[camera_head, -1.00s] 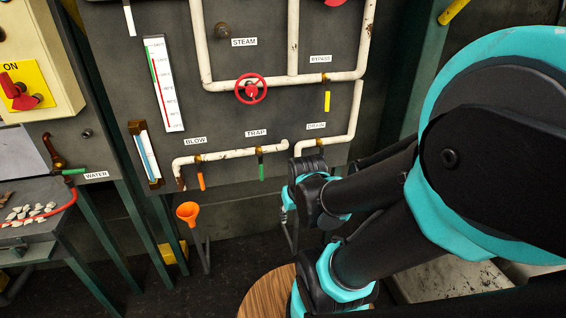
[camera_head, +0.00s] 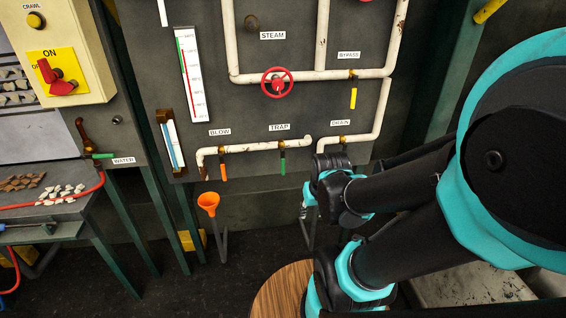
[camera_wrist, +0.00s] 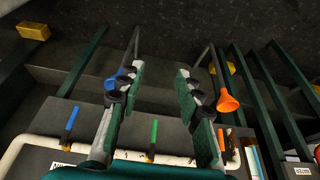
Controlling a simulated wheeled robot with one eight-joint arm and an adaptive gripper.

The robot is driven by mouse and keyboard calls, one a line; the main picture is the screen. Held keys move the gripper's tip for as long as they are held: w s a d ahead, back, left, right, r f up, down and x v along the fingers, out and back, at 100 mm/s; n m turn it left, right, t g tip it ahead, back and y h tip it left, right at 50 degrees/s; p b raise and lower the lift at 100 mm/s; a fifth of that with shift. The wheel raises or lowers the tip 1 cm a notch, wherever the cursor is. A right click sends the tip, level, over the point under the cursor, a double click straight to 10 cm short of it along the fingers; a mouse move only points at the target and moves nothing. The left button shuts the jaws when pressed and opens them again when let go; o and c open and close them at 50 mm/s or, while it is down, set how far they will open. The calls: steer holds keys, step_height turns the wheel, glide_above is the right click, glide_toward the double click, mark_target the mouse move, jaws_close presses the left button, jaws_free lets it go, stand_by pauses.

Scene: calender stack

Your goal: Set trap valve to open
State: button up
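The trap valve's green handle (camera_head: 282,163) hangs straight down from the short horizontal pipe under the TRAP label (camera_head: 280,127). In the wrist view the green handle (camera_wrist: 154,136) shows in the gap between my fingers, near the pipe; I cannot tell how far the fingers are from it. My gripper (camera_wrist: 157,82) is open, with both fingers apart and nothing held. In the head view my wrist is just right of the green handle, in front of the drain pipe, and my fingertips cannot be made out.
The orange blow handle (camera_head: 223,172) hangs to the left, above an orange funnel (camera_head: 208,203). A blue handle (camera_wrist: 72,119) is beside my left finger in the wrist view. The yellow bypass handle (camera_head: 353,98) and red wheel (camera_head: 277,82) are higher. A round wooden top (camera_head: 280,295) is below.

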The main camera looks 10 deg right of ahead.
stand_by(0.3)
steer(key=n+y, duration=0.1)
steer(key=n, duration=0.1)
glide_toward(284, 164)
steer(key=x, duration=1.2)
steer(key=shift+c, duration=0.6)
jaws_close()
